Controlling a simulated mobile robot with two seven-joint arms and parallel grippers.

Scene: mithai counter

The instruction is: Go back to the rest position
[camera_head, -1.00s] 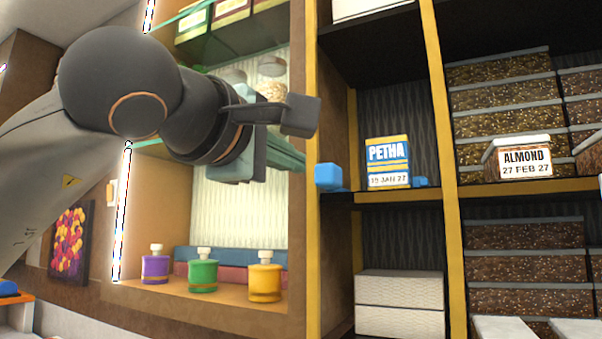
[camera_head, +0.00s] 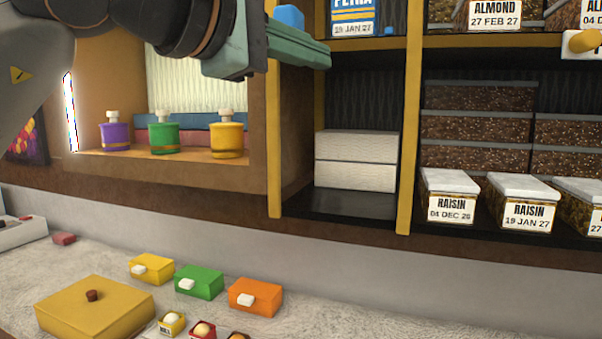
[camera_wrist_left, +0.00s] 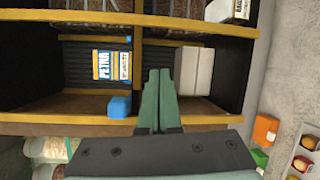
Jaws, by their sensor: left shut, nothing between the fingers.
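My left gripper (camera_head: 322,54) comes in from the upper left in the head view, in front of the shelf unit. Its green fingers are shut with nothing between them. They also show side by side in the left wrist view (camera_wrist_left: 158,92), pointing toward the shelves. A blue-and-white PETHA box (camera_head: 352,16) stands on the upper shelf, cut off by the top edge; it shows fully in the left wrist view (camera_wrist_left: 112,66). A blue block (camera_head: 288,15) is near the gripper in the picture, and also in the wrist view (camera_wrist_left: 118,107).
White boxes (camera_head: 356,161) are stacked in a lower compartment, with RAISIN boxes (camera_head: 525,205) to the right. Purple, green and yellow jars (camera_head: 228,140) stand in the left niche. The counter (camera_head: 360,315) below holds a large yellow box (camera_head: 95,308) and small coloured boxes.

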